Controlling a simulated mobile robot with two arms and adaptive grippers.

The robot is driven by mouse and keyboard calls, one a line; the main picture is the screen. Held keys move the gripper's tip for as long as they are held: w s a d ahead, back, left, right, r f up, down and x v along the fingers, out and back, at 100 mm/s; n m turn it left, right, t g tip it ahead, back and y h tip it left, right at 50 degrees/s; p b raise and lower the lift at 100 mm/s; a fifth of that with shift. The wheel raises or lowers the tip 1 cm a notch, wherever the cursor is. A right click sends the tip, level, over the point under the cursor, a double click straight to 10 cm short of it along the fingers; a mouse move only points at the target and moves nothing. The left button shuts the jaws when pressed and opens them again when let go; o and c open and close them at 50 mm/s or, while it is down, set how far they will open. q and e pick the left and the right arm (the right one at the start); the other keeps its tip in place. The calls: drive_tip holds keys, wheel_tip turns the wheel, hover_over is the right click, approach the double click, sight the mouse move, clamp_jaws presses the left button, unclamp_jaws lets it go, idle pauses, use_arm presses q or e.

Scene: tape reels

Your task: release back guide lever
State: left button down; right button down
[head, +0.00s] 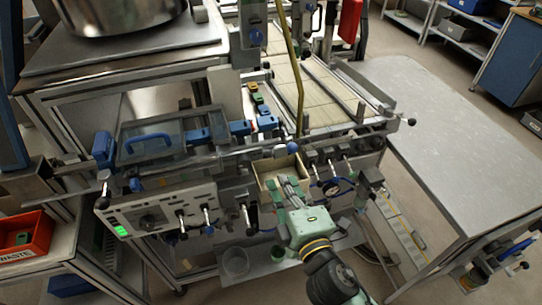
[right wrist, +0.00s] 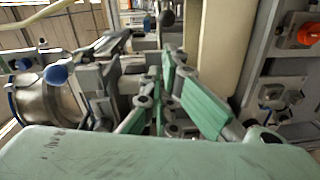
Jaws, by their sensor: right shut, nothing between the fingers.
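My right gripper (head: 286,190) reaches in from the lower right in the head view, its fingers shut and empty, over the front of a small beige bin. In the right wrist view the green-padded fingers (right wrist: 168,82) point away into the machine. A blue ball knob (head: 292,147) stands just behind the bin, beyond the fingertips and apart from them. A blue ball (right wrist: 57,75) and a dark round knob (right wrist: 167,18) show in the right wrist view. I cannot tell which part is the back guide lever. My left gripper is not in view.
The beige bin (head: 267,168) is close to the fingers. Black-handled levers (head: 208,215) stick out from the grey control panel (head: 152,207) on the left. A framed clear cover (head: 160,140) sits above it. A bare grey table (head: 440,140) stands at right.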

drive_tip(key=p+x, duration=0.2)
drive_tip(key=x, duration=0.8)
drive_tip(key=shift+w+a, duration=0.1)
drive_tip(key=shift+s+d+n+y+p, duration=0.2)
drive_tip(key=shift+d+n+y+p, duration=0.1)
drive_tip(key=shift+d+y+p, duration=0.25)
